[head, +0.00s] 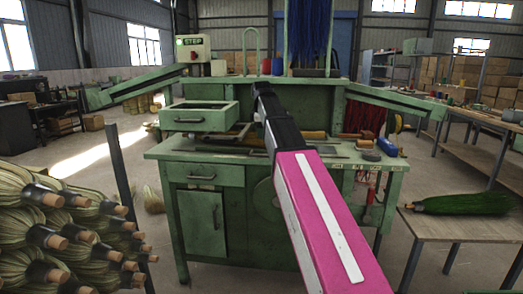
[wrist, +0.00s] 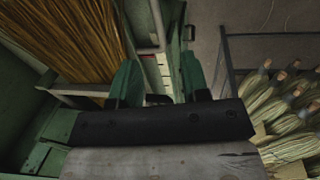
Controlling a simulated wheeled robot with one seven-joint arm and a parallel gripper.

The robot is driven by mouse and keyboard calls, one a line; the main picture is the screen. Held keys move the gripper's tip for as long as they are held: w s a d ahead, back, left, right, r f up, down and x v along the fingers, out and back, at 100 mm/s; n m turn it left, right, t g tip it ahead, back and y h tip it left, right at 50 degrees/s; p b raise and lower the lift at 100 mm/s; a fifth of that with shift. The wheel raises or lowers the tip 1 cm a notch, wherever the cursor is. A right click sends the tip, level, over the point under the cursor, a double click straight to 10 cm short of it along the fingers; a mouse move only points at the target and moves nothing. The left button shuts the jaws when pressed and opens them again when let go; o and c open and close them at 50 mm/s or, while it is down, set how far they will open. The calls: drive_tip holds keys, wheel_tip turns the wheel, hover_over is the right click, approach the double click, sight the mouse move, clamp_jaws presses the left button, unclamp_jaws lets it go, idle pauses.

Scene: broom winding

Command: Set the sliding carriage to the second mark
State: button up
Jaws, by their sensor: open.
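My pink arm reaches over the green winding bench (head: 215,153) in the head view. My gripper (head: 262,88) is at its far end, in front of the bench's upright back; its fingers are too small to make out there. In the wrist view my gripper (wrist: 160,80) shows two teal fingers spread apart, with nothing clearly held between them. A pale strip with small dark marks (wrist: 160,68) lies beyond the gap between the fingers. I cannot pick out the sliding carriage for sure in either view; my arm hides part of the bench top. Small pale labels (head: 345,167) sit along the bench's front edge.
An open drawer box (head: 199,118) and a STEP switch box (head: 193,48) stand at the bench's left. Straw brooms (head: 60,225) are stacked at left. A green broom (head: 463,203) lies on a right table. Brown bristles (wrist: 75,40) fill the wrist view's upper left.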

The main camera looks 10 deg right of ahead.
sight(263, 155)
drive_tip(key=f, duration=0.3)
drive_tip(key=w+f, duration=0.1)
drive_tip(key=f, duration=0.3)
drive_tip(key=w+f, duration=0.1)
drive_tip(key=f, duration=0.2)
drive_tip(key=shift+w+d+f, duration=0.15)
drive_tip(key=shift+d+f, duration=0.1)
clamp_jaws()
